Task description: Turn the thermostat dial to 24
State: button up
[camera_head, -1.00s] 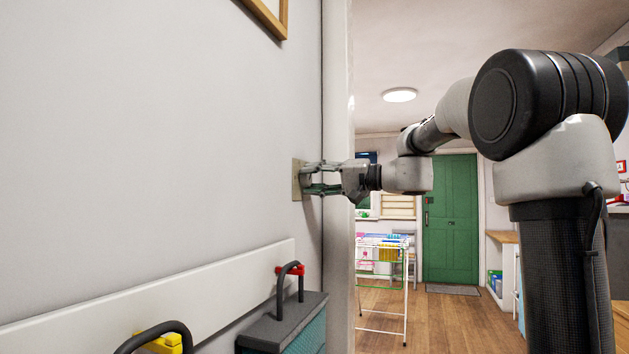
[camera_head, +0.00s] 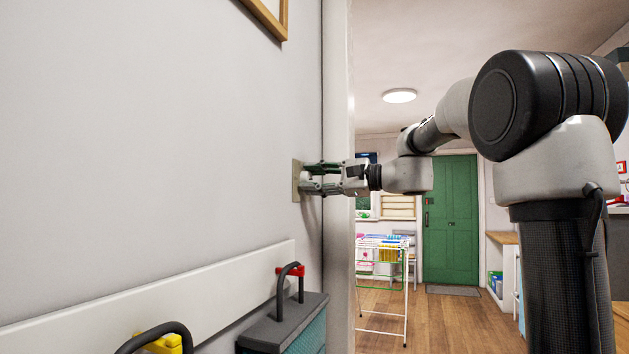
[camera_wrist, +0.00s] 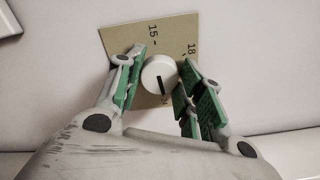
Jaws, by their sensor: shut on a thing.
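The thermostat is a beige plate (camera_wrist: 120,38) on the wall with a round white dial (camera_wrist: 157,70). It shows edge-on in the head view (camera_head: 296,181). The numbers 15 and 18 can be read on the plate in the wrist view. A black pointer mark on the dial points toward the bottom of that picture, past 18. In the head view my gripper (camera_head: 307,178) reaches the plate from the right.
A white door frame edge (camera_head: 338,260) stands close beside my gripper. Below are a white rail (camera_head: 150,297) and a dark box with a handle (camera_head: 283,320). A drying rack (camera_head: 383,285) and a green door (camera_head: 450,225) are farther off.

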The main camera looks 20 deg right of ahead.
jog(key=shift+m, duration=0.6)
jog(key=o, duration=1)
jog(key=shift+d, duration=0.1)
jog(key=v, duration=1.2)
